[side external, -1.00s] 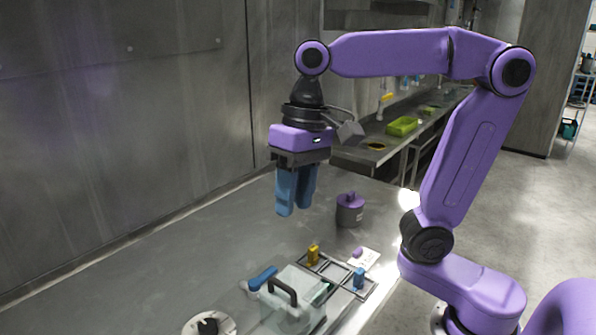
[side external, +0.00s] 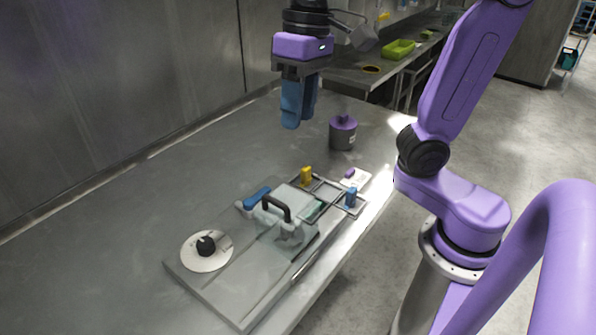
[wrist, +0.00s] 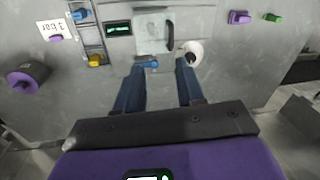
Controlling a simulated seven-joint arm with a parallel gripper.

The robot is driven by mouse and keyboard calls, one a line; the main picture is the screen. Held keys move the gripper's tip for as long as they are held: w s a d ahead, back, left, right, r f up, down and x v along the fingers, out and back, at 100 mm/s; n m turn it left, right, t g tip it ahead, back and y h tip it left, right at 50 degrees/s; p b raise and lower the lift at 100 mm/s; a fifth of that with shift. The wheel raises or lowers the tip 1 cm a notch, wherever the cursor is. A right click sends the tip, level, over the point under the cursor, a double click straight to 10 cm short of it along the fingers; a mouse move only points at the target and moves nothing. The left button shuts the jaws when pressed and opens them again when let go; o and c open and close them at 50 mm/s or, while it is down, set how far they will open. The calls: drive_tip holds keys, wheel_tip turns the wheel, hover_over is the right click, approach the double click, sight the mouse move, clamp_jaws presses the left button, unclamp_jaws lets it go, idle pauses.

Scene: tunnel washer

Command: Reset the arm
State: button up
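My gripper (side external: 298,104) has blue fingers and hangs pointing down above the grey metal table (side external: 110,215), left of a grey pot with a purple lid (side external: 343,131). In the wrist view my gripper (wrist: 157,82) has its two fingers apart with nothing between them. No object touches the fingers. The upper part of my arm is cut off by the top of the side view.
Below stands a panel with a clear box and black handle (side external: 277,207), a white dial with black knob (side external: 206,250), a blue lever (side external: 257,197), a yellow block (side external: 306,175) and a blue block (side external: 351,197). The table's left part is clear.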

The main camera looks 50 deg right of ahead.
drive_tip(key=s+d+f+n, duration=0.3)
drive_tip(key=s+f+n, duration=0.2)
drive_tip(key=s+f, duration=0.1)
drive_tip(key=s+d+f+n+h, duration=0.1)
drive_tip(key=s+d+f+n, duration=0.3)
drive_tip(key=f, duration=0.4)
drive_tip(key=shift+s+d+f+n, duration=0.25)
drive_tip(key=shift+s+f+n, duration=0.15)
drive_tip(key=shift+s+n, duration=0.65)
drive_tip(key=shift+s, duration=0.15)
idle(1.1)
